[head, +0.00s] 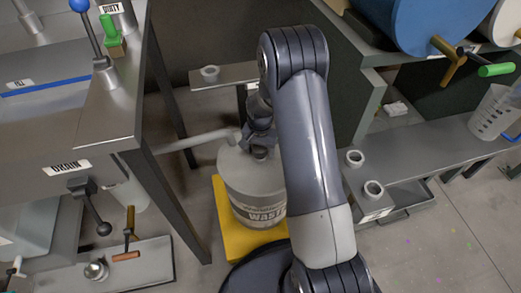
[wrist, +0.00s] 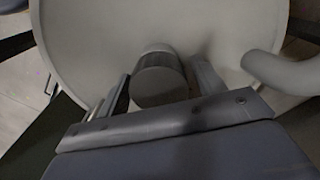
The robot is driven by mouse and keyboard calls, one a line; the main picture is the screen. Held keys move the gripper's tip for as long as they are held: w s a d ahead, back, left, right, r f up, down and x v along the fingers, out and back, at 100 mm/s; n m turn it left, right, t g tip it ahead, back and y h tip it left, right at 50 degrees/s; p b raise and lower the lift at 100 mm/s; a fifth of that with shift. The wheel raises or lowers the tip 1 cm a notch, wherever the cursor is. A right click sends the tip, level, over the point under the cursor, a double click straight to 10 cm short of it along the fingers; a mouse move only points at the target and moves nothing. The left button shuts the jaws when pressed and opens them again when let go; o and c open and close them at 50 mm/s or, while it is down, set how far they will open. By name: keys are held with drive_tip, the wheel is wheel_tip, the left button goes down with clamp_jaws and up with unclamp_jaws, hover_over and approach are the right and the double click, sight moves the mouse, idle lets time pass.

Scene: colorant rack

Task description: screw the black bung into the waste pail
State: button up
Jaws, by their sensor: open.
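The waste pail (head: 250,190) is a light grey drum with a "WAST" label, standing on a yellow base (head: 232,238). My gripper (head: 260,140) is low over its top. In the wrist view my gripper (wrist: 164,80) is open, with one finger on each side of a short grey cylinder (wrist: 158,82) on the pail's lid (wrist: 100,35). A gap shows between the cylinder and the right finger; the left finger is closer to it. I cannot tell whether this cylinder is the bung or the pail's neck. No clearly black bung shows; my gripper and arm hide part of the pail top.
A grey pipe (head: 200,140) runs to the pail's top from the left; its end also shows in the wrist view (wrist: 275,72). A steel bench (head: 90,110) stands left. A small shelf (head: 225,75) stands behind.

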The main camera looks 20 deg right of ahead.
drive_tip(key=n, duration=0.5)
drive_tip(key=shift+a+n, duration=0.1)
drive_tip(key=shift+n, duration=0.2)
drive_tip(key=n, duration=0.5)
drive_tip(key=shift+w+a, duration=0.1)
drive_tip(key=shift+c, duration=0.3)
drive_tip(key=c, duration=0.9)
drive_tip(key=m, duration=0.9)
drive_tip(key=shift+d, duration=0.2)
drive_tip(key=m, duration=0.4)
drive_tip(key=shift+d, duration=0.1)
